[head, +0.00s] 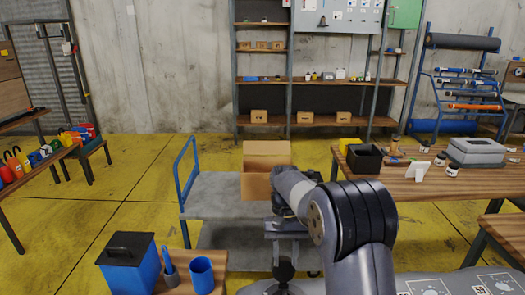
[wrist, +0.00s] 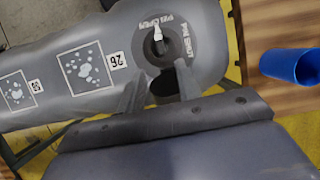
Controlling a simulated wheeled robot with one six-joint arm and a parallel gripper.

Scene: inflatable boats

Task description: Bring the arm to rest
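My arm reaches forward and bends down in the head view, with my gripper (head: 285,265) low at the bottom centre. In the wrist view my gripper (wrist: 161,76) has its two dark fingers apart, with nothing visibly held between them. A grey inflatable boat tube (wrist: 60,75) lies beyond the fingers; it also shows at the bottom of the head view (head: 415,286). A round valve (wrist: 158,42) with a pale lever and push markings sits on the tube just past the fingertips. A dark round piece lies partly hidden between the fingers.
A small wooden table with a blue bin (head: 130,270) and blue cup (head: 202,275) stands at left; the cup also shows in the wrist view (wrist: 292,66). A cart (head: 215,190) carries a cardboard box (head: 265,155). A workbench (head: 440,184) stands at right. Yellow floor is open at left.

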